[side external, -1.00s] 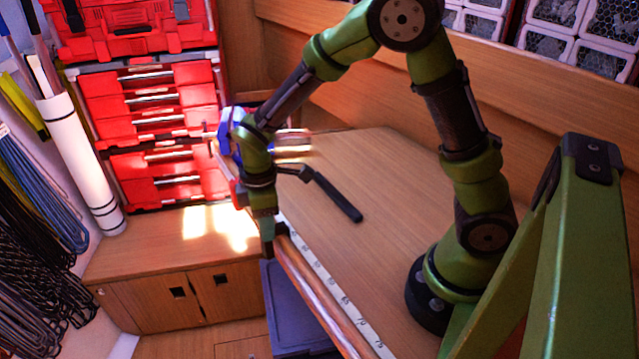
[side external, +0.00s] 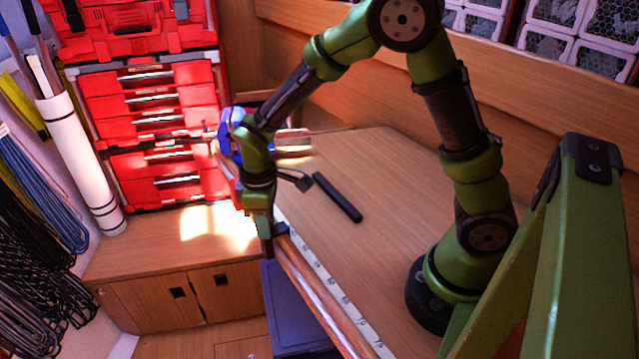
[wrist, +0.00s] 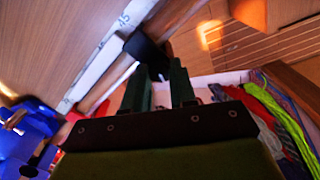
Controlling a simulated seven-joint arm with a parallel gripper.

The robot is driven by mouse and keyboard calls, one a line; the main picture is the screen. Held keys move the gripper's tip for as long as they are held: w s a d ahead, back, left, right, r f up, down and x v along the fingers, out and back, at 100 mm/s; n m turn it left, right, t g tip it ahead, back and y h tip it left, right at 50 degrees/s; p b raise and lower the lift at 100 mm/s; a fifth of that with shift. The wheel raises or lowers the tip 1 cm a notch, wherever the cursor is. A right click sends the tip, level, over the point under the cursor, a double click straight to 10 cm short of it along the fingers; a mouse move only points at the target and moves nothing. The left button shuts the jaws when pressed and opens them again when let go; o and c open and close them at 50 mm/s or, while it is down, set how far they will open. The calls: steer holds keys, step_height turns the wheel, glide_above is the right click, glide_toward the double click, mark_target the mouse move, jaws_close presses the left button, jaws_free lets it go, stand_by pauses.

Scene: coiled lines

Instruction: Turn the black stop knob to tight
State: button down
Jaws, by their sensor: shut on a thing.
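The black stop knob (side external: 281,229) sits at the edge of the wooden table, beside the white numbered scale. In the wrist view the black stop (wrist: 147,53) shows at the fingertips, against the wooden edge rail. My gripper (side external: 267,245) points down at the table edge and is shut on the stop knob. In the wrist view its two green fingers (wrist: 160,78) reach up to the black part. The fingers and hand hide much of the knob, so I cannot tell how tight it is.
A black bar (side external: 337,197) lies on the table right of my gripper. Blue and red objects (side external: 230,130) are behind my wrist. A dark blue bin (side external: 292,305) is below the table edge. Red drawers (side external: 150,95) stand at the back left. The table's right part is clear.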

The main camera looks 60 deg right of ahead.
steer(key=m, duration=1.4)
steer(key=shift+w+r, duration=0.1)
stand_by(0.4)
steer(key=c, duration=0.9)
jaws_free()
step_height(320, 180, up, 17)
